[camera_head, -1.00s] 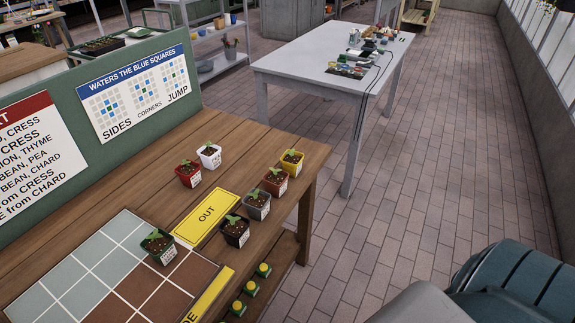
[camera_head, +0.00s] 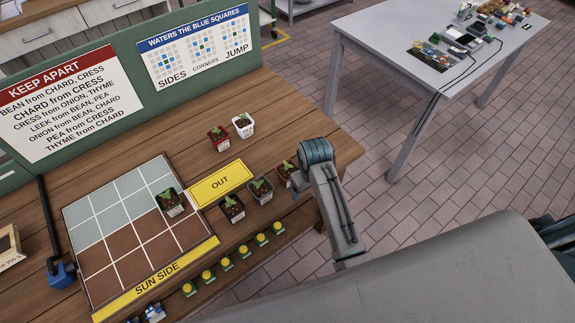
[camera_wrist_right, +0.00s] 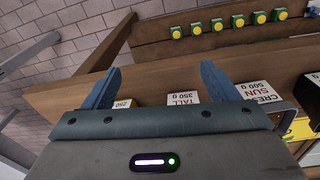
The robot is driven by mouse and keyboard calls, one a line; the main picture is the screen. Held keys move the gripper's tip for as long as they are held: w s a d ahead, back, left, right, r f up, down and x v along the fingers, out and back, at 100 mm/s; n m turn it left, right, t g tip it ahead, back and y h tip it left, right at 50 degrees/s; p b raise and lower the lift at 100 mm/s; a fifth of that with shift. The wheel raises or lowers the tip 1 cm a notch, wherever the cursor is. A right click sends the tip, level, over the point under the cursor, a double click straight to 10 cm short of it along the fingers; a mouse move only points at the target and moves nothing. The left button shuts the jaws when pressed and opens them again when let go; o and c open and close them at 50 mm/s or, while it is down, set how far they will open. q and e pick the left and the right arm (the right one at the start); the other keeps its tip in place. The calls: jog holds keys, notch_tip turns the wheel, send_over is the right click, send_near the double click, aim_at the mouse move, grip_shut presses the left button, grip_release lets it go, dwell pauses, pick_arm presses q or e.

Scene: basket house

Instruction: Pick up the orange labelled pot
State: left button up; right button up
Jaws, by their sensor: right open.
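A reddish-brown pot (camera_head: 286,172) with a seedling stands near the bench's right edge, partly behind my right wrist. No orange label can be made out. A dark pot (camera_head: 231,208) and a grey pot (camera_head: 261,191) stand to its left. A red pot (camera_head: 218,139) and a white pot (camera_head: 243,126) stand farther back. My right gripper (camera_head: 300,182) is mostly hidden under its wrist, beside the reddish-brown pot. In the right wrist view the gripper (camera_wrist_right: 160,82) is open, with white pot labels (camera_wrist_right: 183,98) just beyond its front edge. My left gripper is out of view.
A yellow OUT plate (camera_head: 220,182) lies left of the pots. A tiled grid (camera_head: 108,192) holds another dark pot (camera_head: 170,203). Several green-and-yellow knobs (camera_head: 227,264) line the bench front. A grey table (camera_head: 385,55) stands behind, with brick floor between.

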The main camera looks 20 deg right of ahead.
aim_at(288, 170)
jog(key=shift+n+g, duration=0.5)
jog(key=w+a+r, duration=0.1)
jog(key=w+r, duration=0.1)
jog(key=r, duration=0.1)
jog(key=w+a+r, duration=0.1)
jog(key=w+r, duration=0.1)
jog(key=r, duration=0.1)
jog(key=w+a+r, duration=0.2)
jog(key=r, duration=0.1)
jog(key=shift+w+r+p, duration=0.3)
jog(key=shift+w+p, duration=0.05)
jog(key=shift+w+a+r, duration=0.1)
jog(key=shift+w+a, duration=0.05)
jog(key=shift+a, duration=0.05)
notch_tip(288, 170, down, 5)
jog(key=shift+p, duration=0.8)
jog(key=shift+w+f+p, duration=0.15)
jog(key=shift+f+p, duration=0.4)
jog(key=f+p, duration=0.1)
jog(key=f, duration=0.2)
jog(key=shift+w+f, duration=0.1)
jog(key=shift+w, duration=0.1)
jog(key=shift+f, duration=0.5)
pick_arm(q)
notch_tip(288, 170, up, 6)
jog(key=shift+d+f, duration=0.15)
pick_arm(e)
jog(key=c, duration=1.3)
